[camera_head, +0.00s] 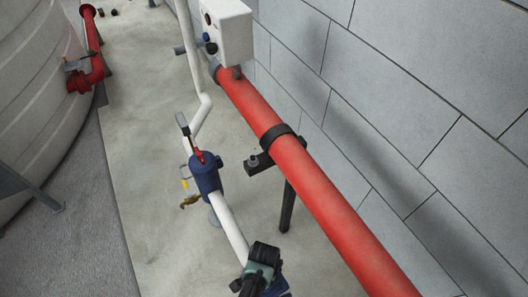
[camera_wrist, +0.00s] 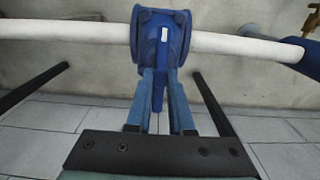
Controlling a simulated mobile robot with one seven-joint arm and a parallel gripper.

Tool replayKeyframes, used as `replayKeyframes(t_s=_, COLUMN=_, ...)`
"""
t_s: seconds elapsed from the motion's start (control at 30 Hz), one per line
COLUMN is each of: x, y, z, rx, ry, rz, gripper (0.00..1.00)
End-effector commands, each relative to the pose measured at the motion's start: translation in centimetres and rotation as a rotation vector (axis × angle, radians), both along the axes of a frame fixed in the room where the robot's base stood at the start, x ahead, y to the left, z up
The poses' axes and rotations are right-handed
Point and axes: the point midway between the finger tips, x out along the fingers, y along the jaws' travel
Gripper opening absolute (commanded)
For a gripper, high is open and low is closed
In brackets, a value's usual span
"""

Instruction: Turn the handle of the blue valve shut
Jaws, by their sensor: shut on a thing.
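The blue valve (camera_wrist: 161,35) sits on a white pipe in the upper middle of the wrist view. Its blue handle (camera_wrist: 158,92) extends down from the body, at about a right angle to the pipe in the picture. My gripper (camera_wrist: 160,78) is shut on the handle, with one finger on each side of it. In the head view my gripper (camera_head: 262,262) is at the bottom centre and hides most of the valve; a bit of blue (camera_head: 277,287) shows beside it. The handle cannot be made out there.
A thick red pipe (camera_head: 318,183) on a black support runs along the block wall, right of my gripper. A second blue fitting (camera_head: 205,173) with a red part stands farther up the white pipe (camera_head: 229,222). A white box (camera_head: 229,30) is at the back.

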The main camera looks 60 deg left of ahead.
Motion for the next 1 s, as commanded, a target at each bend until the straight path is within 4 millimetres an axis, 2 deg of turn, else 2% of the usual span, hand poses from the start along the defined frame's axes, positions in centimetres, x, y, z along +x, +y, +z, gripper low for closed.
replayKeyframes(t_s=0.47, x=-0.09, y=-0.06, z=-0.06, rx=-0.001, ry=0.002, rz=-0.016, gripper=0.0)
replayKeyframes(t_s=0.5, x=-0.09, y=-0.07, z=-0.06, rx=-0.001, ry=0.002, rz=-0.016, gripper=0.25)
replayKeyframes(t_s=0.63, x=-0.07, y=-0.05, z=-0.05, rx=-0.001, ry=0.002, rz=-0.015, gripper=0.49)
replayKeyframes(t_s=1.0, x=-0.02, y=0.01, z=0.35, rx=0.0, ry=0.0, rz=-0.013, gripper=0.5)
